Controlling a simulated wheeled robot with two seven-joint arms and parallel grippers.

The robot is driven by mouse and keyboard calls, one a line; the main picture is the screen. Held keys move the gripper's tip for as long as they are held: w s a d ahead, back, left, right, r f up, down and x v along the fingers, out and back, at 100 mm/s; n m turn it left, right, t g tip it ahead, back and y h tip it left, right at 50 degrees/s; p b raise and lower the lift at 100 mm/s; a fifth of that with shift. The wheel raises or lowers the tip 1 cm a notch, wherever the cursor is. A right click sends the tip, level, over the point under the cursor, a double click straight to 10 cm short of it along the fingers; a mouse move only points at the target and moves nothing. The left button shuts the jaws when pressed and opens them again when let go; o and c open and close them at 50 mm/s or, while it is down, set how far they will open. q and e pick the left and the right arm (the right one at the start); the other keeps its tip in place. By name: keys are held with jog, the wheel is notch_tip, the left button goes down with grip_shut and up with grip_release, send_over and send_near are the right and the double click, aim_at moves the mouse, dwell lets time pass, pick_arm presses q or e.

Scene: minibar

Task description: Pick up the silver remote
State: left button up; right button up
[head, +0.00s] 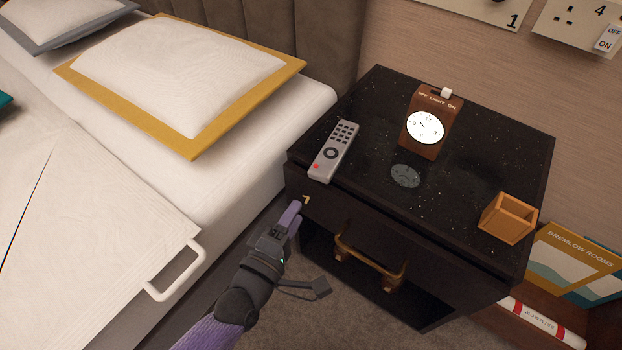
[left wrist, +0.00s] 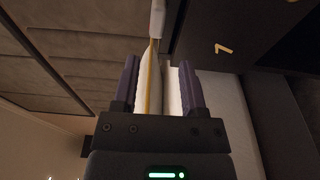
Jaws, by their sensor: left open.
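The silver remote (head: 333,151) lies flat near the left front edge of the black nightstand top (head: 460,190). It has dark buttons and a red button at its near end. My left gripper (head: 294,213) is in front of the nightstand's left front corner, below and to the left of the remote, apart from it. In the left wrist view my left gripper (left wrist: 160,85) has its two purple fingers spread, with nothing held between them. A pale grey end at the top of that view appears to be the remote (left wrist: 157,18). My right gripper is in neither view.
A brown clock (head: 425,126) and a small open wooden box (head: 508,218) stand on the nightstand. A brass handle (head: 370,258) juts from its front. The bed (head: 240,165) with a white pillow borders the left side. The nightstand top around the remote is clear.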

aim_at(317, 179)
pick_arm(q)
jog(key=b+x, duration=0.3)
jog(key=x, duration=0.6)
jog(key=shift+r, duration=0.1)
jog(key=shift+w+d+r, duration=0.1)
jog(key=shift+w, duration=0.05)
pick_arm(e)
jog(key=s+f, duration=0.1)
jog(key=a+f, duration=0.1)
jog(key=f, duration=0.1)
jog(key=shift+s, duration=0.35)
pick_arm(q)
jog(key=shift+c, duration=0.3)
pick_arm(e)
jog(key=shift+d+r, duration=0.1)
pick_arm(q)
grip_shut()
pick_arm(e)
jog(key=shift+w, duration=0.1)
